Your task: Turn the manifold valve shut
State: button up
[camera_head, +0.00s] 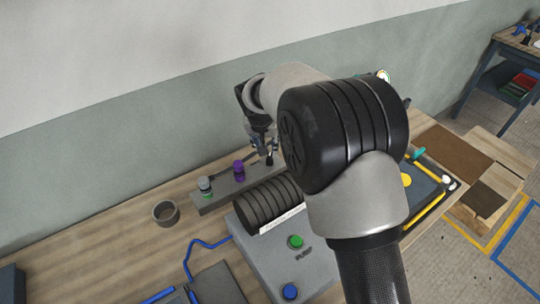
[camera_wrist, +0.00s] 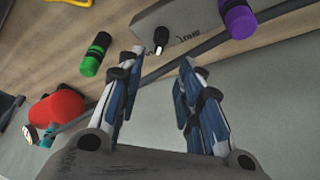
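The grey manifold block (camera_head: 222,196) lies on the wooden table near the wall; it shows in the wrist view (camera_wrist: 190,18). A small black valve handle with a white tip (camera_wrist: 160,40) stands at the block, just beyond the gap between my fingertips. A purple knob (camera_head: 239,171) is beside it, also in the wrist view (camera_wrist: 238,18). My gripper (camera_head: 263,150) is above the block's far end. In the wrist view my gripper (camera_wrist: 162,58) is open, with nothing between its fingers. I cannot tell how far the handle is turned.
A green and black cylinder (camera_wrist: 95,55) and a red rounded body (camera_wrist: 57,110) are on the wrist view's left. A cup (camera_head: 166,213), a ribbed black roll (camera_head: 268,204) and a grey pump box (camera_head: 270,256) are nearby.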

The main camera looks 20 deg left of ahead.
aim_at(270, 156)
jog(key=b+x, duration=0.2)
jog(key=x, duration=0.8)
jog(key=shift+f, duration=0.25)
jog(key=shift+c, duration=0.5)
grip_shut()
